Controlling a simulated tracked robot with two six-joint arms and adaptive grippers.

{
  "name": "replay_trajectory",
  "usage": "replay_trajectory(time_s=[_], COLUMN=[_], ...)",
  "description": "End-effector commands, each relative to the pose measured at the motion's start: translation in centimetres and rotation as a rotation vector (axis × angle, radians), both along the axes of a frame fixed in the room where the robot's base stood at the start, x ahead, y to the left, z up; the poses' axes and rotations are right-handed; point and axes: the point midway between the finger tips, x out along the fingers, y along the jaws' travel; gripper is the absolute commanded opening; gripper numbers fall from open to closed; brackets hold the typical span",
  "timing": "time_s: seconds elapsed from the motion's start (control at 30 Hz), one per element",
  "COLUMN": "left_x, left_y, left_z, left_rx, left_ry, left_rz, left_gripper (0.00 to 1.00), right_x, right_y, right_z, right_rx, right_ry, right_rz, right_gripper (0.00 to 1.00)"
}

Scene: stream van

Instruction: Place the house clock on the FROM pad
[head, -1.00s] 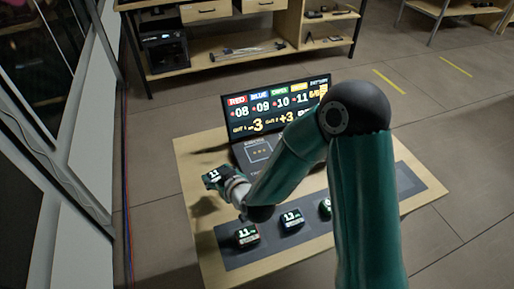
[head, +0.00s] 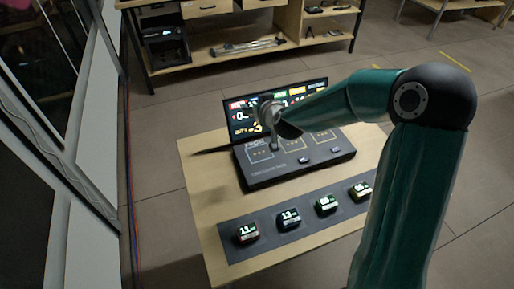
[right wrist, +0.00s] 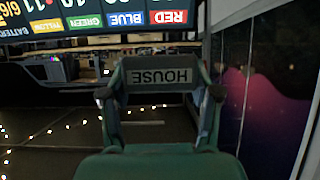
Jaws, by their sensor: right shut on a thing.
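The house clock (right wrist: 160,79), a dark block with the upside-down word HOUSE on its grey face, is between the two fingers of my right gripper (right wrist: 160,95) in the right wrist view. In the head view my right gripper (head: 268,118) is raised above the back left of the dark console, in front of the screen; the clock is hard to make out there. The console (head: 270,177) has three outlined pads in a row. The left pad (head: 261,155) lies below my gripper; its label is too small to read surely. My left gripper is out of view.
The lit scoreboard screen (head: 296,92) stands at the console's back edge, close behind my right gripper. Several small clocks, such as the leftmost one (head: 246,233), sit on a grey mat (head: 268,239) at the table's front. The wooden table (head: 200,180) is bare at left.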

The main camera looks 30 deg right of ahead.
Motion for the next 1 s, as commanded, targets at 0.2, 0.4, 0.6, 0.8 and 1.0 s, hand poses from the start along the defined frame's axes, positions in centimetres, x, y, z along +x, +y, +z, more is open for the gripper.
replay_trajectory(time_s=[0.2,0.4,0.6,0.8,1.0], left_x=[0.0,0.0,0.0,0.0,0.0], left_y=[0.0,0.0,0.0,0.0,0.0], left_z=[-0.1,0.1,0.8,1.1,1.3], left_rx=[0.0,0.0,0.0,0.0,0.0], left_ry=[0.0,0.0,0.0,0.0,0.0], left_rz=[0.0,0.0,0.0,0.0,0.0], left_gripper=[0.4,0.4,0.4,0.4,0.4], right_x=[0.0,0.0,0.0,0.0,0.0], right_y=[-0.9,-0.9,-0.8,-0.9,-0.9], right_z=[-1.7,-6.9,-11.9,-14.7,-16.4], right_rx=[0.002,0.003,0.004,0.002,0.004], right_ry=[0.006,0.009,0.006,0.001,0.001], right_rz=[-0.009,-0.009,-0.008,-0.009,-0.009], right_gripper=[0.24,0.24,0.24,0.24,0.24])
